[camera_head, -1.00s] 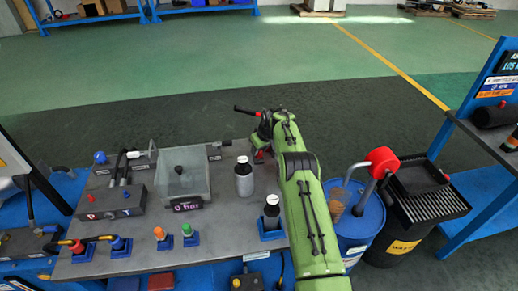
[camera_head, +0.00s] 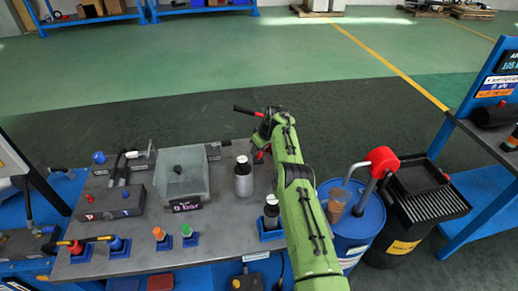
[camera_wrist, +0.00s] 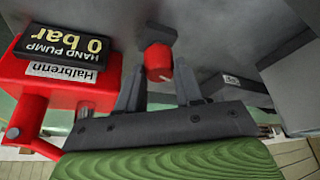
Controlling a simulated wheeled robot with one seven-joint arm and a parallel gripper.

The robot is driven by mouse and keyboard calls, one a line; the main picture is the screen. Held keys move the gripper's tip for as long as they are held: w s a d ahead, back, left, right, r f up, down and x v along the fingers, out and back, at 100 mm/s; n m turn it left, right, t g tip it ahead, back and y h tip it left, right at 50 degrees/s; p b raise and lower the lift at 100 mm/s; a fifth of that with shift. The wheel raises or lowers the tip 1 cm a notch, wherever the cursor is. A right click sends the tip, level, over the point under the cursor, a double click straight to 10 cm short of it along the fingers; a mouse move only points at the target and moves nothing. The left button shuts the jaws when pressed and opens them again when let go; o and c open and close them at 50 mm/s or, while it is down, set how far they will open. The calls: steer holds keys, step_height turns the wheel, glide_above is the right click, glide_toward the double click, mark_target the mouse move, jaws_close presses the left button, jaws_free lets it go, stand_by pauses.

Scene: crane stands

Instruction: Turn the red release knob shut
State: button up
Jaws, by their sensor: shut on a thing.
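The red release knob (camera_wrist: 158,60) shows in the wrist view, under a dark grey block, with a pale mark on its side. My gripper (camera_wrist: 159,73) has its two dark fingers on either side of the knob and is shut on it. The red hand pump (camera_wrist: 85,91) stands left of the fingers in the wrist view, upside down, with a black display reading 0 bar. In the head view my arm hides the knob and most of the pump; a bit of red (camera_head: 261,156) shows beside the arm.
A grey bottle (camera_head: 243,180) and a clear box (camera_head: 182,178) with a 0 bar display stand on the bench (camera_head: 215,235) left of my arm. A second bottle (camera_head: 271,215) stands close to the arm. A blue drum (camera_head: 358,222) is at right.

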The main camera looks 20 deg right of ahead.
steer(key=o, duration=1)
steer(key=shift+o, duration=0.2)
steer(key=shift+r+b, duration=0.1)
steer(key=shift+b, duration=0.35)
steer(key=b, duration=0.3)
steer(key=shift+s+d+r, duration=0.15)
steer(key=shift+s+r, duration=0.1)
steer(key=shift+r, duration=0.15)
steer(key=v, duration=1.4)
steer(key=shift+r+p, duration=0.3)
steer(key=shift+s, duration=0.1)
